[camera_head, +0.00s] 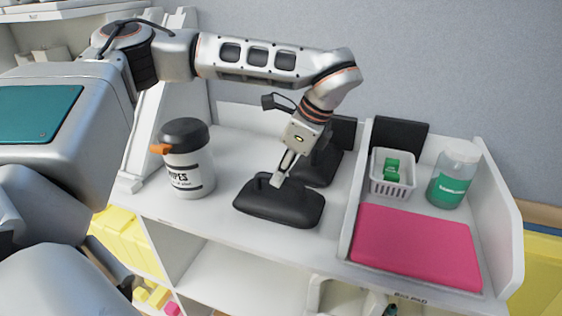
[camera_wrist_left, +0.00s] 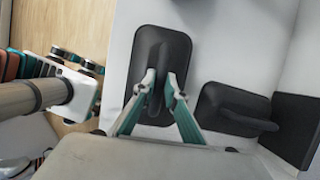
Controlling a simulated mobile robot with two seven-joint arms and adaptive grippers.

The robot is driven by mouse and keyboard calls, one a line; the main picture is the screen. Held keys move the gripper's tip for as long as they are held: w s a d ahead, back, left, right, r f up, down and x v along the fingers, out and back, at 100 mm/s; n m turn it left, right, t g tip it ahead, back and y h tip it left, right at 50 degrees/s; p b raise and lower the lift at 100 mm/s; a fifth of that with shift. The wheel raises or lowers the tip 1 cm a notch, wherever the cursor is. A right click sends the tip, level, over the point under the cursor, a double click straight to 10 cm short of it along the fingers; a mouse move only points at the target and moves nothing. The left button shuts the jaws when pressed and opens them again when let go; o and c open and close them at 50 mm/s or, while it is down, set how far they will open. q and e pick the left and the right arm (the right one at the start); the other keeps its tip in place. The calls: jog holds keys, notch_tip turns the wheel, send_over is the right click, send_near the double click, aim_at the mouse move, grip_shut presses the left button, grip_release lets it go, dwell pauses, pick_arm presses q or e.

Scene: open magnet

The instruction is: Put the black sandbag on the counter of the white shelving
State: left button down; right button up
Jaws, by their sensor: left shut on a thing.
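A black sandbag (camera_head: 280,207) with a raised handle is at the front middle of the white shelving's counter (camera_head: 225,215). It lies flat, on the counter or very close above it. My left gripper (camera_head: 280,182) comes down from above and is shut on its handle. In the left wrist view the same sandbag (camera_wrist_left: 158,45) lies beyond my left fingers (camera_wrist_left: 160,90), which pinch the handle. A second black sandbag (camera_head: 322,167) sits just behind, partly hidden by my gripper. It also shows in the left wrist view (camera_wrist_left: 225,105). My right gripper is not in view.
A wipes canister (camera_head: 187,165) with a black lid stands left of the sandbag. To the right, a divided section holds a pink pad (camera_head: 418,245), a white basket (camera_head: 392,178) and a green-labelled jar (camera_head: 453,178). Yellow bins (camera_head: 125,240) are below.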

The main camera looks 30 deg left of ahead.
pick_arm(q)
jog(key=shift+f, duration=0.45)
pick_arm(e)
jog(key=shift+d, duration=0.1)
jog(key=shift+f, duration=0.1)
pick_arm(q)
jog(key=c, duration=2)
grip_release()
jog(key=shift+f, duration=0.1)
jog(key=shift+c, duration=0.2)
jog(key=shift+s, duration=0.1)
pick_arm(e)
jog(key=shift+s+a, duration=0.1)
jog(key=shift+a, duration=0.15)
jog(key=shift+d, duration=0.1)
pick_arm(q)
jog(key=shift+d+r, duration=0.1)
jog(key=shift+r, duration=0.2)
jog(key=b+v, duration=0.1)
jog(key=v, duration=1)
jog(key=shift+r+b, duration=0.25)
jog(key=shift+b, duration=0.05)
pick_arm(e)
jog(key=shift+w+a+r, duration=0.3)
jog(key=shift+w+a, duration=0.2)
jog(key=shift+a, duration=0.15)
